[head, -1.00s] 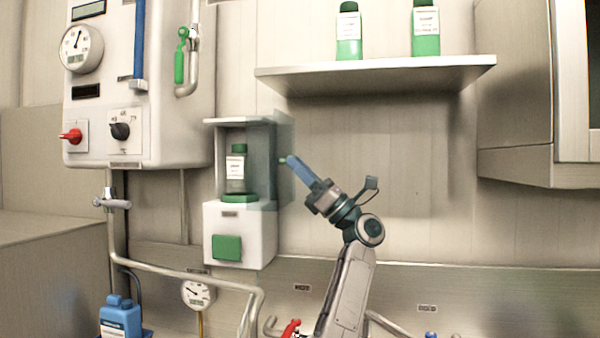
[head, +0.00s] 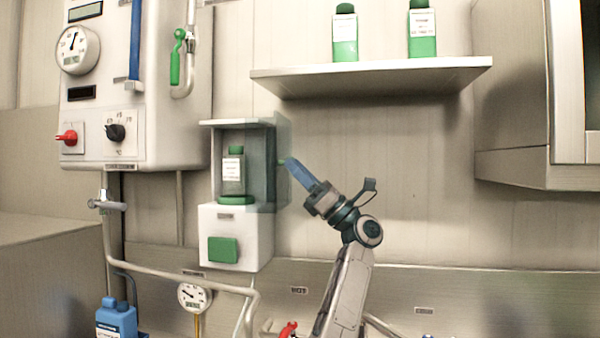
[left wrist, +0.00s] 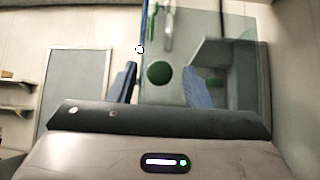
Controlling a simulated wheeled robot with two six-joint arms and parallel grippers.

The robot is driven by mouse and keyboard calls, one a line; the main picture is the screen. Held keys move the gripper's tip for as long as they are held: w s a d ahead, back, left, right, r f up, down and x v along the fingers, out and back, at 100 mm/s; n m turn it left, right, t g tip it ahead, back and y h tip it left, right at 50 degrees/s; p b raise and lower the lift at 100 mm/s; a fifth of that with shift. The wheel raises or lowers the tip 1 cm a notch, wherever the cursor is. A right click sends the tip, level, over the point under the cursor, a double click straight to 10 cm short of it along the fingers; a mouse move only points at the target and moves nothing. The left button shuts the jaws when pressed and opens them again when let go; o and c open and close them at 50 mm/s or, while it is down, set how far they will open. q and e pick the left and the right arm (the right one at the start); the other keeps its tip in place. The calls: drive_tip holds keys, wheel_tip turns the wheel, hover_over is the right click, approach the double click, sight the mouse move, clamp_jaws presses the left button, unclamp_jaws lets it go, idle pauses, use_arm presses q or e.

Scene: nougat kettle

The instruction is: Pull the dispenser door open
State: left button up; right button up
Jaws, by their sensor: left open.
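The dispenser (head: 235,250) is a white wall unit with a green button and a niche holding a green-capped bottle (head: 233,172). Its clear, tinted door (head: 262,190) overlaps the niche's right side and sticks out past the housing; I cannot tell how far it stands open. My left gripper (head: 290,164) points up and left at the door's right edge, by a small green knob (head: 282,161). In the left wrist view the round green knob (left wrist: 159,72) shows between two spread blue fingers, with the glass door (left wrist: 235,60) behind. Contact is unclear. My right gripper is out of view.
A shelf (head: 370,75) with two green bottles hangs above right of the dispenser. A white control box (head: 130,140) with gauge and knobs is at left. Pipes (head: 180,275) run below. A cabinet (head: 515,160) is at far right.

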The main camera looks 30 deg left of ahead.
use_arm(q)
drive_tip(key=b+v, duration=0.3)
drive_tip(key=v, duration=0.8)
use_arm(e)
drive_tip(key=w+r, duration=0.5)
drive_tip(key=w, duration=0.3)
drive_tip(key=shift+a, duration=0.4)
